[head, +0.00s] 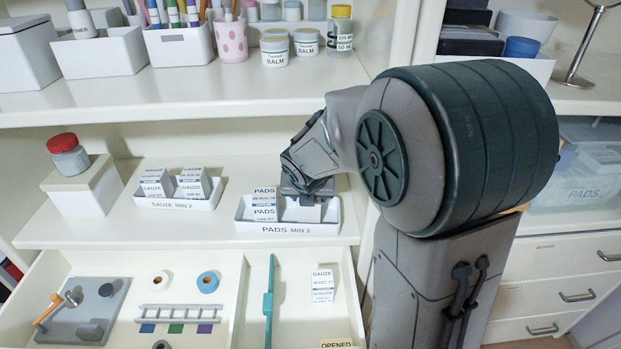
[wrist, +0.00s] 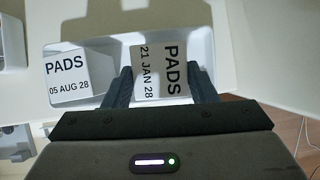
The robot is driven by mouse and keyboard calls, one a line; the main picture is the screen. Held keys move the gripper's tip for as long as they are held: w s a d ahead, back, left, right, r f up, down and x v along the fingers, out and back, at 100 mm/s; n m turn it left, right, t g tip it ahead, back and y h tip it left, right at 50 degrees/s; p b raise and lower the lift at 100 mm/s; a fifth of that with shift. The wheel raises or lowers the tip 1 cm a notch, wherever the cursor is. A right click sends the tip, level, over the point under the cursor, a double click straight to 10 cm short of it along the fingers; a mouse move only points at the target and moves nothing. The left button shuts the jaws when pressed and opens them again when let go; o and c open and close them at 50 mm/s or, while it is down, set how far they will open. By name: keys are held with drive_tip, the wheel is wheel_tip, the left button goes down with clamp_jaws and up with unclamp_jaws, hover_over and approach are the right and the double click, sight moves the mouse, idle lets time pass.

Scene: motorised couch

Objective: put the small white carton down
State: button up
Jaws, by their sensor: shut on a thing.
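My gripper (head: 308,198) is shut on a small white carton (wrist: 165,72) marked PADS 21 JAN 28, seen in the wrist view with one finger on each side. It is over the right part of the white tray labelled PADS MIN 2 (head: 287,229). The tray also shows in the wrist view (wrist: 112,48). I cannot tell whether the held carton touches the tray floor; my gripper mostly hides it in the head view. Another white PADS carton (head: 263,205), dated 05 AUG 28 in the wrist view (wrist: 68,76), stands in the tray's left part, apart from the held one.
A GAUZE MIN 2 tray (head: 176,205) with gauze cartons stands to the left on the same shelf. An open drawer (head: 232,318) below holds tools, tape rolls and a gauze carton (head: 322,284). The upper shelf (head: 190,88) overhangs behind, with jars and bins.

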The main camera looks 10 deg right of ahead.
drive_tip(key=shift+w+d+r+g+p, duration=0.25)
drive_tip(key=shift+w+g+p, duration=0.4)
drive_tip(key=shift+p, duration=1.8)
drive_tip(key=shift+f+b, duration=0.55)
drive_tip(key=shift+b, duration=0.2)
drive_tip(key=shift+s+a, duration=0.1)
drive_tip(key=shift+a, duration=0.05)
drive_tip(key=o, duration=1.2)
